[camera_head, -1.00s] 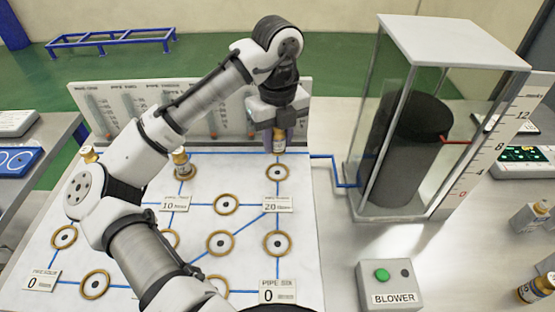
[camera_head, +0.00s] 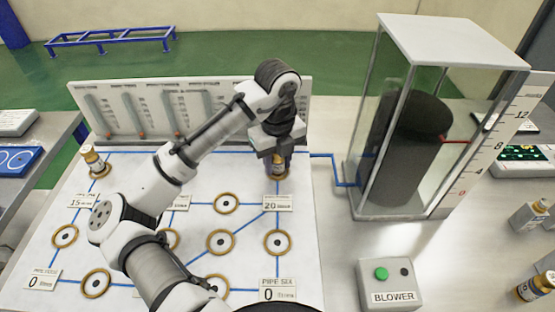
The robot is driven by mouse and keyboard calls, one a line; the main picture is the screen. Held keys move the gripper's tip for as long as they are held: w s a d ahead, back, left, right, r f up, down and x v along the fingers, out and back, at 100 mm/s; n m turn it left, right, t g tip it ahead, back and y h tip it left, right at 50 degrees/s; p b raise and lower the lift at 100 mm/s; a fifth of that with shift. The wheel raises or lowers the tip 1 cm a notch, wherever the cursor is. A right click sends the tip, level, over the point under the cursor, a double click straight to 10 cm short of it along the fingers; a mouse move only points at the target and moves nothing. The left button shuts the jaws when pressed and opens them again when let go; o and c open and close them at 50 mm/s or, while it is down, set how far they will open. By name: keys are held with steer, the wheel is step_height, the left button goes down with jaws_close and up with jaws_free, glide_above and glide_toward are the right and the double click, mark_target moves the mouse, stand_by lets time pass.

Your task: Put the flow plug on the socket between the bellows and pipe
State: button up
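My gripper (camera_head: 279,160) points down at the upper right of the white board and is shut on the flow plug (camera_head: 278,167), a small brass-coloured piece with a dark and white label. The plug is upright at the ringed socket (camera_head: 282,178) by the sign reading 20, beside the blue line to the bellows. The fingers and plug hide most of this socket, so I cannot tell if the plug is fully seated. The black bellows (camera_head: 405,150) stands in a clear case to the right.
A similar plug (camera_head: 93,160) stands at the board's upper left. Several empty ringed sockets (camera_head: 277,243) lie on the board (camera_head: 250,285). A blower box (camera_head: 390,287) with a green button is at front right. Spare plugs (camera_head: 536,288) lie at the right edge.

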steer(key=o, duration=0.4)
step_height(320, 180, up, 12)
steer(key=shift+r+b, duration=0.15)
steer(key=shift+b, duration=0.35)
